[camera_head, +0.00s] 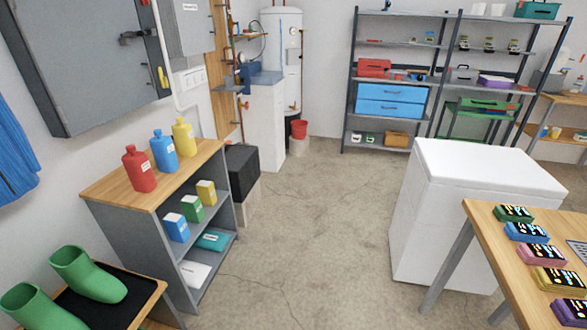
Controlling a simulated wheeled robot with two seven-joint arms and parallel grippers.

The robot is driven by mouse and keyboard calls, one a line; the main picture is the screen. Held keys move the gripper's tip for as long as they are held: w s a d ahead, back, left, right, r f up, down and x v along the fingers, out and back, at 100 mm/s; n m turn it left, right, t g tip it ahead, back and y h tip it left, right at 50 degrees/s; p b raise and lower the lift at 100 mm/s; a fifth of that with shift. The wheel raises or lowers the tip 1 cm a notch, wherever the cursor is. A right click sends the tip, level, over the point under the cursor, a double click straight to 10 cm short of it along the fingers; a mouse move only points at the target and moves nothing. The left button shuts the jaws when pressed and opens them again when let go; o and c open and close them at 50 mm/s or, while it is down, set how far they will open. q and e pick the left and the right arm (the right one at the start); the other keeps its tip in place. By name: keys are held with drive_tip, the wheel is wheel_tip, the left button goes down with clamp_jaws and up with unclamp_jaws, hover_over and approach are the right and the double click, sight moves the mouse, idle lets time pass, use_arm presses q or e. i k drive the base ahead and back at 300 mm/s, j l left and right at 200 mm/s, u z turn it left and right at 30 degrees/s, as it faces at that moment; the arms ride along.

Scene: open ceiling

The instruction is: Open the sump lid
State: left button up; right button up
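I cannot make out a sump lid in the head view. The bare concrete floor (310,240) shows cracks but no clear cover or hatch. Neither of my grippers is in the picture, so their state does not show. The floor behind the white chest freezer (425,220) and beyond the low shelf unit is partly hidden.
A wooden-topped shelf unit (108,184) with bottles stands left, near green boots (90,275) on a tray. A black box (243,162) stands behind it. A wooden table (490,237) is at right. Metal racks (352,100) line the back. The middle floor is clear.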

sight(237, 157)
drive_tip(key=i+u, duration=0.3)
drive_tip(key=i, duration=0.35)
drive_tip(key=i+u, duration=0.3)
drive_tip(key=i, duration=0.35)
drive_tip(key=l+u, duration=0.1)
drive_tip(key=u, duration=0.45)
drive_tip(key=i+l, duration=0.05)
